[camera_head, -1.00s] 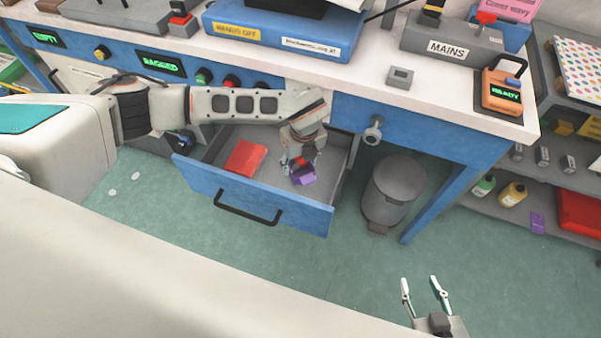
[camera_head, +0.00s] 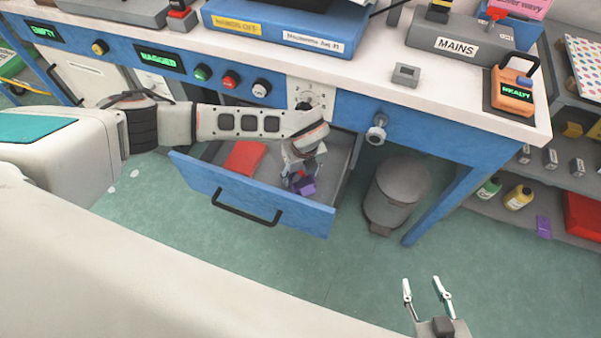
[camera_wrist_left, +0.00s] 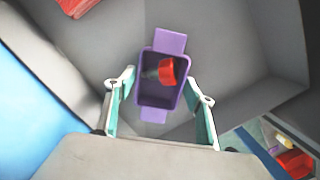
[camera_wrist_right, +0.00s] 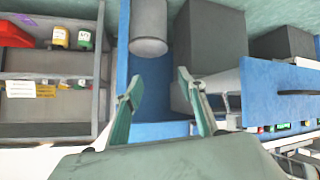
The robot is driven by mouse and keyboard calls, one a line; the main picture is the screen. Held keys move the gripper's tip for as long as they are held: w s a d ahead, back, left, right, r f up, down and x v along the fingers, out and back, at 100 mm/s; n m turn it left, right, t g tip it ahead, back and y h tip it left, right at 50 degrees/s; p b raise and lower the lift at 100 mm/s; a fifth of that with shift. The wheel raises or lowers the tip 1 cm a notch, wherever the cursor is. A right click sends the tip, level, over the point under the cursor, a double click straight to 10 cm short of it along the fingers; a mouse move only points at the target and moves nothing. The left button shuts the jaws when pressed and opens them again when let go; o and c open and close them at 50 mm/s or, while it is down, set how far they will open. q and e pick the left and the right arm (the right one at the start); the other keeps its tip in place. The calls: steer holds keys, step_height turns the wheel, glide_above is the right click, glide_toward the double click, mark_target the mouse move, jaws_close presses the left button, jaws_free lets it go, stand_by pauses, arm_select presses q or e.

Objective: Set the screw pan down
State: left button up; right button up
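The purple screw pan (camera_head: 307,188) is at the right part of the open drawer (camera_head: 262,208). In the left wrist view the pan (camera_wrist_left: 162,117) has a tab at each end and holds a red-capped piece (camera_wrist_left: 166,71) with a grey stem. My left gripper (camera_head: 300,180) reaches down into the drawer. Whether the pan's underside touches the drawer floor cannot be told. My right gripper (camera_head: 426,284) is open and empty over the floor, away from the drawer.
A red flat object (camera_head: 245,157) lies in the drawer left of the pan. The drawer's walls and blue front surround the gripper closely. A grey bin (camera_head: 396,190) stands right of the drawer. The bench top (camera_head: 370,75) above carries a blue binder (camera_head: 285,30) and a mains box (camera_head: 455,48).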

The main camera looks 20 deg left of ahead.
arm_select(q)
steer(key=shift+o, duration=0.3)
arm_select(e)
steer(key=shift+s+a, duration=0.1)
arm_select(q)
steer(key=shift+r, duration=0.2)
steer(key=r+p, duration=0.1)
steer(key=r, duration=0.3)
steer(key=shift+d+r+p, duration=0.15)
steer(key=shift+d+p, duration=0.05)
steer(key=shift+p, duration=0.1)
step_height(320, 180, up, 6)
steer(key=p, duration=0.2)
glide_above(303, 186)
steer(key=shift+s+r, duration=0.1)
steer(key=shift+r, duration=0.65)
arm_select(e)
steer(key=shift+s+d+r, duration=0.25)
steer(key=shift+r, duration=0.35)
